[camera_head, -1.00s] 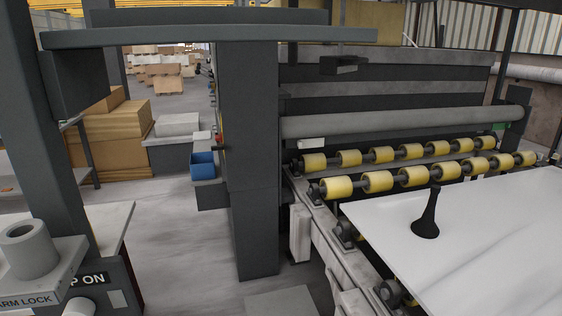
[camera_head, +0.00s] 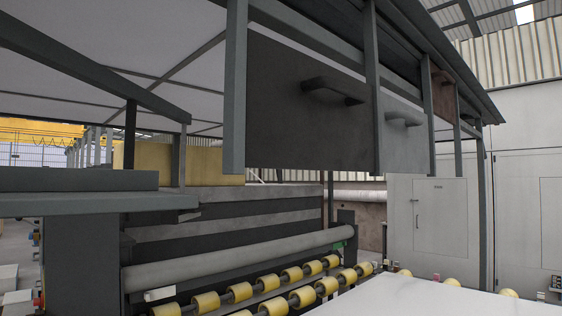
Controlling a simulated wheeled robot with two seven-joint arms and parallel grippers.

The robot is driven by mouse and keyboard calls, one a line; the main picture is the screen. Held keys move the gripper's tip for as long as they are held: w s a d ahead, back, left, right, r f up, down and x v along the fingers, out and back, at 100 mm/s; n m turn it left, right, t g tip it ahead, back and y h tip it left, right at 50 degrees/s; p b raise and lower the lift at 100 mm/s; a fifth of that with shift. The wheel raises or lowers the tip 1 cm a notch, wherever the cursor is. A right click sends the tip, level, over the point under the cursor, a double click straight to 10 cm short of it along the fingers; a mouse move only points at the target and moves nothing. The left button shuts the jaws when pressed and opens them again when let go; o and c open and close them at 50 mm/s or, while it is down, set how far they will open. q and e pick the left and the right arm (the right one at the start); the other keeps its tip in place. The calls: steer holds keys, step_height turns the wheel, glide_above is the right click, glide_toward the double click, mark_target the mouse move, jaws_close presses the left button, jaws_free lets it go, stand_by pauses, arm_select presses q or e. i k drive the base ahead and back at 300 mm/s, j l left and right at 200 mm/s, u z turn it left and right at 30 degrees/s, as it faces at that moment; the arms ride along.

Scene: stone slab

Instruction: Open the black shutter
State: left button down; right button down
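The black shutter (camera_head: 290,125) is a dark flat panel hanging between upright posts under the roof frame, high in the middle of the head view. A dark bar handle (camera_head: 333,88) sits on its front face near the right side. Its lower edge hangs level with or above the machine's back wall. Whether it touches its frame all round cannot be told. Neither of my grippers is in view.
A lighter grey shutter (camera_head: 404,135) with its own handle hangs just right of the black one, and a brownish one (camera_head: 443,95) beyond it. Below are yellow rollers (camera_head: 268,281) and a white slab (camera_head: 400,298). Grey cabinets (camera_head: 427,235) stand at the right. A dark column stands at the lower left.

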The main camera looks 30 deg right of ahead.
mark_target(303, 112)
steer(key=z, duration=1.5)
steer(key=k+z, duration=0.45)
steer(key=k+l+z, duration=0.2)
steer(key=z, duration=0.2)
